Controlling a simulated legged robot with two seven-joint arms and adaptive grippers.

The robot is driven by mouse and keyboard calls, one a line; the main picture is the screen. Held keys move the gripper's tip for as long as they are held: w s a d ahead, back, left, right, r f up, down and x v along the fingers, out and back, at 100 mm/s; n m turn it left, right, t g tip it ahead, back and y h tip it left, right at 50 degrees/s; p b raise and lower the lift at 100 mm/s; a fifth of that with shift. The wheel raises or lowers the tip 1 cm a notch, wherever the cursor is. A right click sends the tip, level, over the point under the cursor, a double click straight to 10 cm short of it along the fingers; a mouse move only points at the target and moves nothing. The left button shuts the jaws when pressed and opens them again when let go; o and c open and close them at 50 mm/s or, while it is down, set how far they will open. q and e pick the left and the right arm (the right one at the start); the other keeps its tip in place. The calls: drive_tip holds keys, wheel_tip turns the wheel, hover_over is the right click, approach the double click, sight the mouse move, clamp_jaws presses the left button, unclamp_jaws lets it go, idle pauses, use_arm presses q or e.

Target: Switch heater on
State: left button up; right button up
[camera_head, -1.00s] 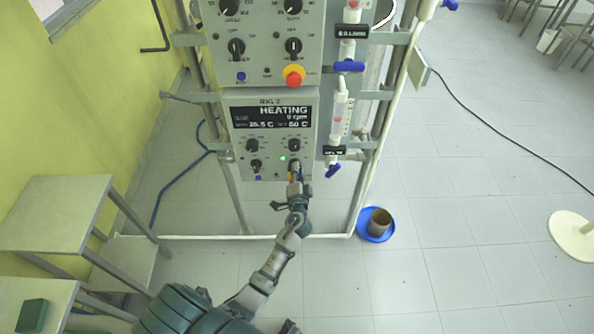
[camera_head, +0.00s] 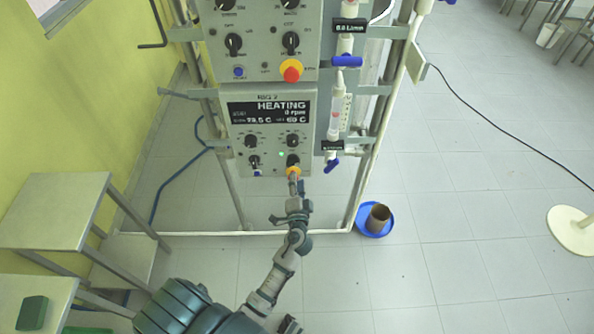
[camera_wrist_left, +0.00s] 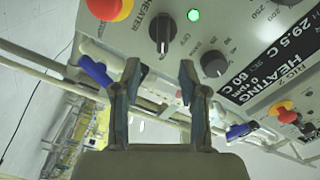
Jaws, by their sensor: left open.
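The lower control box (camera_head: 235,125) on the rig has a display (camera_head: 268,112) reading HEATING, 0 rpm and a set value of 60 C. Its black heater knob (camera_head: 293,160) is at the lower right, with a lit green lamp (camera_head: 281,154) close by. In the wrist view the heater knob (camera_wrist_left: 165,33) stands beside the lit green lamp (camera_wrist_left: 193,15). My left gripper (camera_head: 294,186) is open and empty, just below and in front of the knob. In the wrist view its two fingers (camera_wrist_left: 158,78) are apart, with the knob ahead between them, not touched. My right gripper is not seen.
A red emergency button (camera_wrist_left: 110,6) sits beside the knob. Another control box (camera_head: 265,45) is above. Blue-handled valves (camera_head: 332,164) are on the right. A brown pot stands on a blue dish (camera_head: 362,226) on the floor.

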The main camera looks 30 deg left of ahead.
use_arm(q)
drive_tip(key=v, duration=0.5)
drive_tip(key=shift+d, duration=0.15)
drive_tip(key=shift+f, duration=0.1)
